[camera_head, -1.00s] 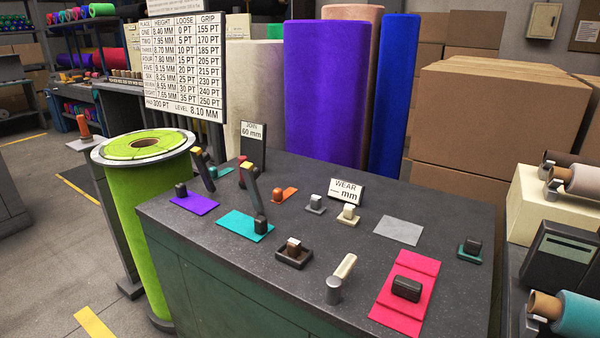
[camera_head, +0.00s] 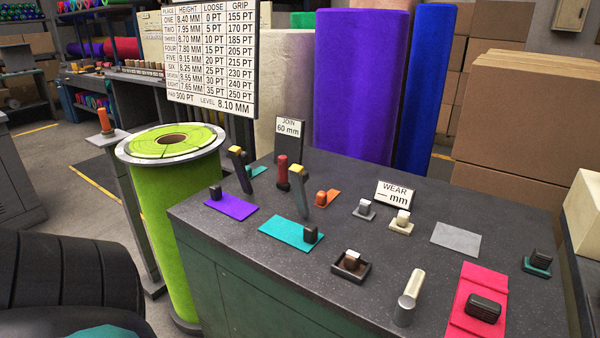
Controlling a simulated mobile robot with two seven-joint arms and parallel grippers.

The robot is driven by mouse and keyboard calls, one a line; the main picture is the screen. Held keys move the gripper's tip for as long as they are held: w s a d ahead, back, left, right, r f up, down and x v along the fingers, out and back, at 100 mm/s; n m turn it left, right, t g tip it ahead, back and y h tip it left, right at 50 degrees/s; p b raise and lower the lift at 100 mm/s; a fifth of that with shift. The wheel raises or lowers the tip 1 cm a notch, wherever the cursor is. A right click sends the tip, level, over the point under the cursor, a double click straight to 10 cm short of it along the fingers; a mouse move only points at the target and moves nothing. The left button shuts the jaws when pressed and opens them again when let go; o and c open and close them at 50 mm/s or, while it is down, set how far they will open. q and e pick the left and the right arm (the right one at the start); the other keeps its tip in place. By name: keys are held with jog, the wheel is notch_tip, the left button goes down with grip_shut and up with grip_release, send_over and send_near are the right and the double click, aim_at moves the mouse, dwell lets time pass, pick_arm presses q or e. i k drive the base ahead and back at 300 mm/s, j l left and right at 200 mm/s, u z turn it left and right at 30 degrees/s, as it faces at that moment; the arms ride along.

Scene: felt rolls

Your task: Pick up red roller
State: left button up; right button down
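A small upright red roller-like piece (camera_head: 282,171) with a darker base stands toward the back left of the dark worktable (camera_head: 345,225). It is between two dark, tilted tools with yellow tops, a left one (camera_head: 238,168) and a right one (camera_head: 298,188). A black ribbed part, apparently of my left arm, fills the lower left corner. Neither gripper shows, so I cannot see whether they are open or shut.
Purple (camera_head: 231,206) and teal (camera_head: 291,234) felt pieces, a small dark tray (camera_head: 351,266), a metal cylinder with a cream handle (camera_head: 405,305) and a pink felt piece (camera_head: 470,290) lie on the table. A tall green roll (camera_head: 185,235) stands at its left.

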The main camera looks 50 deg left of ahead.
aim_at(283, 184)
jog(key=k+j+z, duration=0.2)
jog(key=j, duration=0.25)
jog(key=j+z, duration=0.2)
jog(key=j, duration=0.2)
jog(key=k+j, duration=0.1)
jog(key=j, duration=0.2)
jog(key=k+j, duration=0.1)
jog(key=j, duration=0.2)
jog(key=k+j, duration=0.1)
jog(key=j, duration=0.2)
jog(key=z, duration=0.05)
